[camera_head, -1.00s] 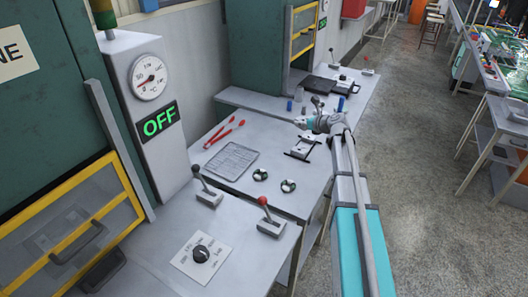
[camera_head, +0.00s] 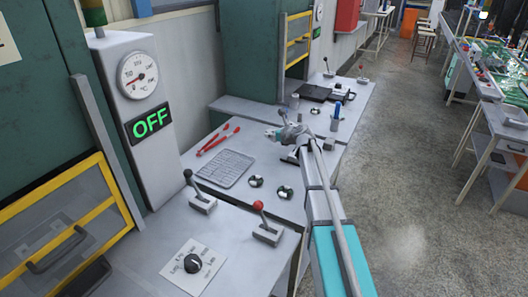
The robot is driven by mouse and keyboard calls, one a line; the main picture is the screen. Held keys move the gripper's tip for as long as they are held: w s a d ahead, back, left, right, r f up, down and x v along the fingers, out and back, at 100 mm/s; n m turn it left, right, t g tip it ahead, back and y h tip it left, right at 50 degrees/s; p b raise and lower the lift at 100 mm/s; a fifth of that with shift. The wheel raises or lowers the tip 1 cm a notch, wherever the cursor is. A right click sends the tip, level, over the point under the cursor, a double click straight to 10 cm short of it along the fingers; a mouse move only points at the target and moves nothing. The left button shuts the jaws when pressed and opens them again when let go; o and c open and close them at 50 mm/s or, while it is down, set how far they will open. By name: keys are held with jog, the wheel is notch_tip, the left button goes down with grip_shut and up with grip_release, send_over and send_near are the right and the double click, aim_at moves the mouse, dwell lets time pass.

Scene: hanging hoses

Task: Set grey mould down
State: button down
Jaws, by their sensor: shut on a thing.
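My gripper (camera_head: 273,133) is small in the head view, at the end of my arm over the far workbench. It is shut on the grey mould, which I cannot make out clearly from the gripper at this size. My wrist hides part of the bench behind it. A black-and-white stand (camera_head: 290,154) lies on the bench just below my wrist, partly covered by my arm. I cannot tell how high the gripper is above the bench top (camera_head: 222,207).
A wire rack (camera_head: 223,168), red tongs (camera_head: 218,139) and two small round dark pieces (camera_head: 256,181) lie on the bench. A grey cylinder (camera_head: 295,101) and a blue-topped one (camera_head: 336,109) stand behind my gripper. Two levers (camera_head: 260,215) stand nearer. Bench left of my gripper has free room.

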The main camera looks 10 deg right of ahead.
aim_at(264, 151)
jog(key=shift+w+a+f+b, duration=0.35)
jog(key=shift+a+f+b, duration=0.3)
jog(key=shift+f, duration=0.15)
jog(key=shift+w+a+f+b, duration=0.3)
jog(key=shift+a+f+b, duration=0.3)
jog(key=shift+f, duration=0.15)
jog(key=shift+f, duration=0.15)
jog(key=shift+w+a+f+b, duration=0.25)
jog(key=shift+f+b, duration=0.25)
jog(key=shift+b, duration=0.15)
jog(key=shift+f+b, duration=1.35)
jog(key=shift+f, duration=0.05)
jog(key=shift+c, duration=1.4)
grip_release()
jog(key=shift+s, duration=0.1)
jog(key=shift+r, duration=0.1)
